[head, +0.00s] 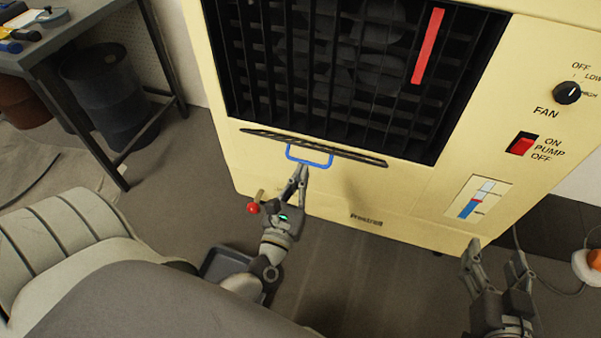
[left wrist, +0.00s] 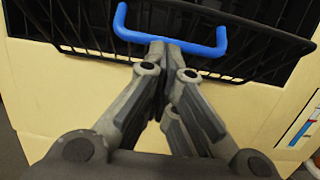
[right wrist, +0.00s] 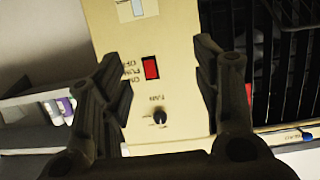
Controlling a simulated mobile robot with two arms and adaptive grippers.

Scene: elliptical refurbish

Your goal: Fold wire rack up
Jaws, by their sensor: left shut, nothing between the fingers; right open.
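The dark wire rack (head: 350,153) shows edge-on as a thin strip along the bottom of the cream cooler's grille. A blue U-shaped handle (head: 310,164) sticks out from its front edge. In the left wrist view the handle (left wrist: 126,32) and the rack's front edge (left wrist: 270,76) show up close. My left gripper (head: 303,168) is shut and empty. Its tips are at the middle of the handle's bar, and I cannot tell whether they touch it. My right gripper (head: 494,252) is open and empty, low in front of the cooler's right side.
The cooler (head: 300,197) has a fan knob (head: 567,92), a red pump switch (head: 522,144) and a red strip (head: 427,46) on its grille. A workbench (head: 90,35) and a dark barrel (head: 105,90) stand at left. A grey tray (head: 215,262) lies on the floor.

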